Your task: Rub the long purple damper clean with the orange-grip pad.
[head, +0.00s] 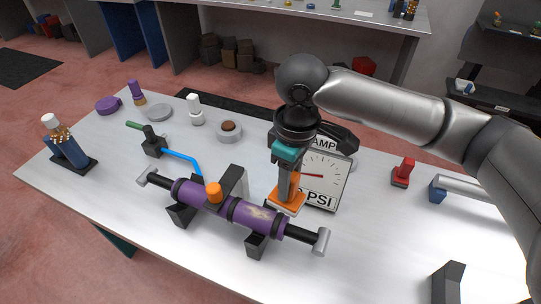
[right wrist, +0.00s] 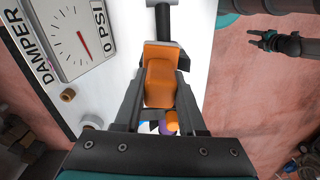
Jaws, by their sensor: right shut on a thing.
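The long purple damper (head: 225,207) lies across two black cradles on the white bench, with a dull tan smear on its right half. My right gripper (head: 287,185) is shut on the orange-grip pad (head: 287,203), just behind the damper's right half; I cannot tell whether the pad touches it. In the right wrist view the orange pad (right wrist: 160,80) sits between the fingers, and only a small purple part of the damper shows below it. My left gripper (right wrist: 262,40) appears small in the right wrist view, over the floor, its fingers apart and empty.
The "DAMPER 0 PSI" gauge board (head: 324,175) stands close behind the pad. A blue hose-like bar (head: 182,160), a grey ring with a brown centre (head: 229,131) and a white bottle-like piece (head: 195,110) are behind left. A red block (head: 404,172) stands right.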

